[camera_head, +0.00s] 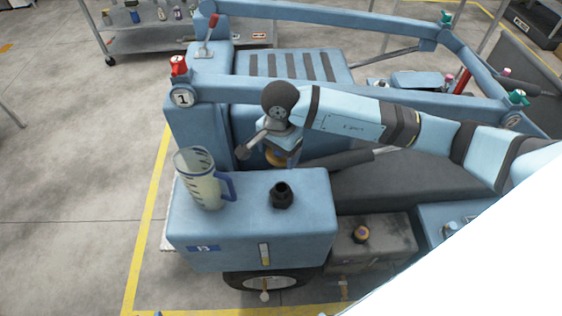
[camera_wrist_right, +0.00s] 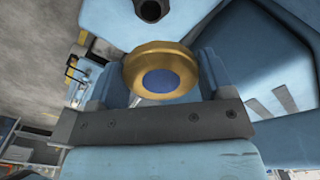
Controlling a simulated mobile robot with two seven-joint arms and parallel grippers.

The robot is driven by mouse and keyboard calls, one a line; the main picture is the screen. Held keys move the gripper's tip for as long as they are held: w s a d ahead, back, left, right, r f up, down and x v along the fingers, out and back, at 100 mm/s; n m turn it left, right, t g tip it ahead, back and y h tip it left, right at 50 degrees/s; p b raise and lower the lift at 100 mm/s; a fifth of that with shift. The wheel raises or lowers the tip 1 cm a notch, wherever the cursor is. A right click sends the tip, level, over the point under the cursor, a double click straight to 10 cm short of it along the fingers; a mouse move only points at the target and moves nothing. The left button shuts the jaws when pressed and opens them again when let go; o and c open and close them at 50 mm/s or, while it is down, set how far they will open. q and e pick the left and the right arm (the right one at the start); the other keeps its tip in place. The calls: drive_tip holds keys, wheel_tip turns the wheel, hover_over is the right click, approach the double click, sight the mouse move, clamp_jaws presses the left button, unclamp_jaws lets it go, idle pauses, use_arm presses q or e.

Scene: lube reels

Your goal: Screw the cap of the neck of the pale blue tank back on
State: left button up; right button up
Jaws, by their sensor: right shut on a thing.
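The pale blue tank (camera_head: 300,228) has an open black neck (camera_head: 282,195) on its top. The neck also shows at the top of the right wrist view (camera_wrist_right: 152,9). My right gripper (camera_head: 280,158) is shut on a brass-coloured cap (camera_wrist_right: 160,72) with a blue disc in its middle. The gripper holds the cap (camera_head: 274,157) in the air behind the neck and apart from it, in front of a blue upright panel. In the head view the gripper body covers part of the cap. My left gripper is in neither view.
A clear measuring jug (camera_head: 203,180) with a blue handle stands on the tank's left part, beside the neck. A blue rail (camera_head: 350,90) runs behind my right arm.

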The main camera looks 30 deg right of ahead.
sight(278, 162)
drive_tip(key=m, duration=0.4)
drive_tip(key=shift+a+f+m+p, duration=0.15)
drive_tip(key=shift+f+m+p, duration=0.25)
drive_tip(key=m, duration=0.2)
drive_tip(key=f+m, duration=0.1)
drive_tip(key=m, duration=0.1)
drive_tip(key=m+p, duration=0.1)
drive_tip(key=m, duration=0.1)
drive_tip(key=shift+f+m, duration=0.35)
drive_tip(key=shift+m, duration=0.05)
drive_tip(key=m, duration=0.2)
drive_tip(key=f+m+p, duration=0.1)
drive_tip(key=m, duration=0.1)
drive_tip(key=shift+s, duration=0.1)
drive_tip(key=m, duration=0.2)
drive_tip(key=f+m, duration=0.1)
drive_tip(key=m, duration=0.2)
drive_tip(key=shift+s+f+m+p, duration=0.25)
drive_tip(key=shift+f+m+p, duration=0.1)
drive_tip(key=shift+m+p, duration=0.05)
drive_tip(key=shift+f, duration=0.1)
drive_tip(key=shift+f+b, duration=2.35)
drive_tip(key=shift+f, duration=0.45)
